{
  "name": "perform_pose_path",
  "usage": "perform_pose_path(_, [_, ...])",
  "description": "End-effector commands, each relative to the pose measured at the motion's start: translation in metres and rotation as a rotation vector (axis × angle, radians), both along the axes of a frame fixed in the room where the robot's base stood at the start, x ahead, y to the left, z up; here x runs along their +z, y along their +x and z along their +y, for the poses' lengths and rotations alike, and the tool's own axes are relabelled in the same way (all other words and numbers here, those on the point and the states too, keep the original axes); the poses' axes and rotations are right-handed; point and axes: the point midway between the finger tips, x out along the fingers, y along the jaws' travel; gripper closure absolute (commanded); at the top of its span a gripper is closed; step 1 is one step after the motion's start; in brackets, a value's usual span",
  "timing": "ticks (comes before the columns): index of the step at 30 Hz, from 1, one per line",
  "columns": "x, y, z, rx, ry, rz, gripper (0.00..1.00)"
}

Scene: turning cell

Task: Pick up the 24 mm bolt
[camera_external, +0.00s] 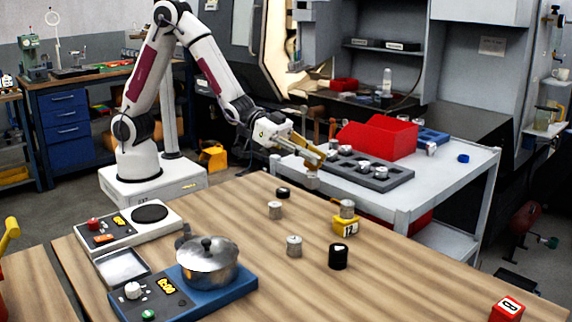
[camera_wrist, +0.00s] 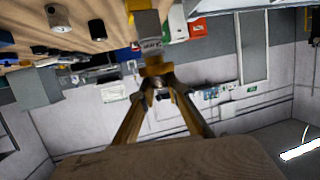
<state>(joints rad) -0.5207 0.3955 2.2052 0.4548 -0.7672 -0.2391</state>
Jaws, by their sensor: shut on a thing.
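My gripper (camera_external: 315,161) is at the far right edge of the wooden table, shut on a grey metal part (camera_external: 312,181) that I take to be the 24 mm bolt. The part hangs just under the fingertips. In the wrist view the two yellowish fingers (camera_wrist: 157,78) meet at the grey part (camera_wrist: 148,24), which carries a small dark label too small to read. I cannot tell its size from the frames. Whether it touches the table is unclear.
Metal parts stand on the wooden table (camera_external: 420,285): one (camera_external: 275,210), another (camera_external: 294,246), and one (camera_external: 347,208) on a yellow numbered block (camera_external: 345,226). Black cylinders (camera_external: 338,256) stand nearby. A pot (camera_external: 207,262) is front left. Behind, a cart holds a grey tray (camera_external: 390,181) and red bin (camera_external: 379,138).

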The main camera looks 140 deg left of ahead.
Motion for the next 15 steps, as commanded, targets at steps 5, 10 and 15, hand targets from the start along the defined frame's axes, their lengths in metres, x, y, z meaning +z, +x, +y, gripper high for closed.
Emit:
perform_pose_path(5, [0.0121, 0.0004, 0.0003, 0.001, 0.001, -0.004, 1.0])
perform_pose_path(10, [0.0151, 0.0002, 0.0003, 0.001, 0.001, -0.004, 1.0])
perform_pose_path(15, [0.015, 0.0003, 0.0003, 0.001, 0.001, -0.004, 1.0])
